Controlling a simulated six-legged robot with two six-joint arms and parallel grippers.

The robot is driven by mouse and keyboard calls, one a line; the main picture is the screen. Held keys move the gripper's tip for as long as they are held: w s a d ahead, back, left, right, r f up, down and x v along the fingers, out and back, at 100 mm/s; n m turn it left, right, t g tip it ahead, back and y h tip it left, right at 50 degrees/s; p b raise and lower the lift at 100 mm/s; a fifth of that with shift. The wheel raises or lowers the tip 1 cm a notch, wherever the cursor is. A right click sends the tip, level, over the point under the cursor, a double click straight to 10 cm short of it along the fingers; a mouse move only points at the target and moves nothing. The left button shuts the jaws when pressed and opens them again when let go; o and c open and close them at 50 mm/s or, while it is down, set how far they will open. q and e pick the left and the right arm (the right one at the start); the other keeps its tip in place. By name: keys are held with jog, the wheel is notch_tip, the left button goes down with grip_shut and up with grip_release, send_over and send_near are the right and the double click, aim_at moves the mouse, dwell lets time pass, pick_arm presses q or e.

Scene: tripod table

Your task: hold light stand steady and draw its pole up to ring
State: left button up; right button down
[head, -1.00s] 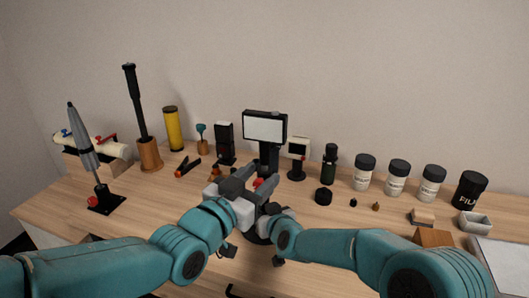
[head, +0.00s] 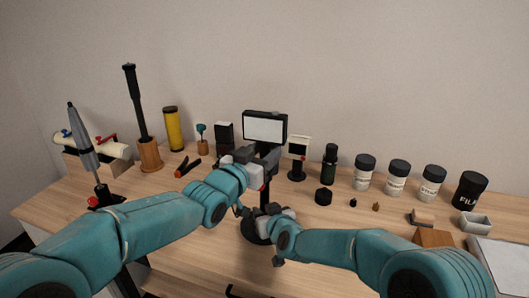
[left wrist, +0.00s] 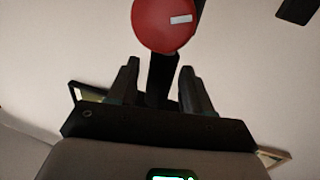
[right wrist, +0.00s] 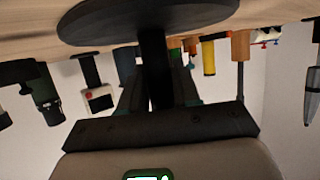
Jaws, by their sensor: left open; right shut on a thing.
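The light stand has a lit white panel (head: 265,128) in a black frame, a black pole and a round dark base (head: 251,230) on the table. My left gripper (head: 268,158) is open at the upper pole, below the panel. In the left wrist view the pole (left wrist: 160,80) runs between its spread fingers (left wrist: 160,88), with a red knob (left wrist: 165,25) beyond. My right gripper (head: 266,210) is shut on the lower pole just above the base. In the right wrist view the pole (right wrist: 153,70) stands between its fingers. I cannot make out a ring.
Behind and right stand a small screen on a stand (head: 299,147), a dark bottle (head: 329,165) and several black-lidded jars (head: 364,172).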

aim_at(262, 128)
pick_arm(q)
jog(key=shift+w+d, duration=0.15)
jog(key=shift+w, duration=0.1)
grip_shut()
notch_tip(262, 128, up, 7)
dwell(0.4)
grip_release()
jog(key=shift+f, duration=0.1)
